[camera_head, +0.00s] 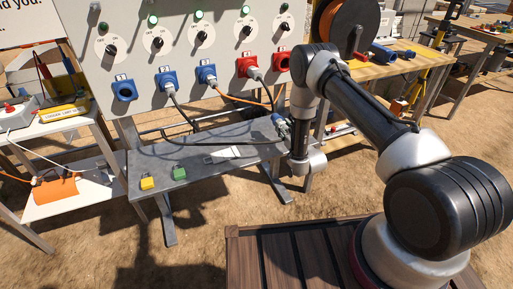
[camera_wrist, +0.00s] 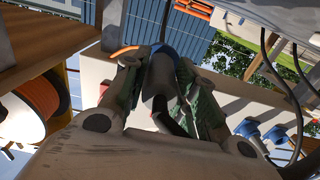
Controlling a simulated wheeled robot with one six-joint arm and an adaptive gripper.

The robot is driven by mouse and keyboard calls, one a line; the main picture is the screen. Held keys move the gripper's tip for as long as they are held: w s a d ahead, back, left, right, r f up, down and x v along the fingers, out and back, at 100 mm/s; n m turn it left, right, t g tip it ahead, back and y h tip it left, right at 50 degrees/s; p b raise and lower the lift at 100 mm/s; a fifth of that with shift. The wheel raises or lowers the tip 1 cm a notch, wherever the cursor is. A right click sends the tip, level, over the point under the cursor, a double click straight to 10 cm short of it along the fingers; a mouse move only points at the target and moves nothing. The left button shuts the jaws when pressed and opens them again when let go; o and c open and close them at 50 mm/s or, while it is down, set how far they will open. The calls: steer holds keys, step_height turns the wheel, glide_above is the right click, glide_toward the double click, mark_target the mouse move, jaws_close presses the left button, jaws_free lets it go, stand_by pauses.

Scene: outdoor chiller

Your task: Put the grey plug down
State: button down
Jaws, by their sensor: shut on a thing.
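The grey plug (camera_wrist: 157,82) is between the two fingers of my gripper (camera_wrist: 160,75) in the wrist view. It has a grey body with a blue part at its far end, and the fingers hide its sides. In the head view my gripper (camera_head: 283,127) is at the right end of the grey shelf (camera_head: 215,161), below the red sockets. The plug is small and partly hidden there. I cannot tell whether it touches the shelf.
A panel carries an empty blue socket (camera_head: 123,91), two blue sockets with plugs, and red sockets (camera_head: 247,67). Cables hang over the shelf.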

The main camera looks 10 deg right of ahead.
mark_target(281, 146)
step_height(281, 146, down, 8)
steer(key=shift+f, duration=0.1)
stand_by(0.4)
steer(key=c, duration=1.1)
jaws_free()
steer(key=shift+a, duration=0.1)
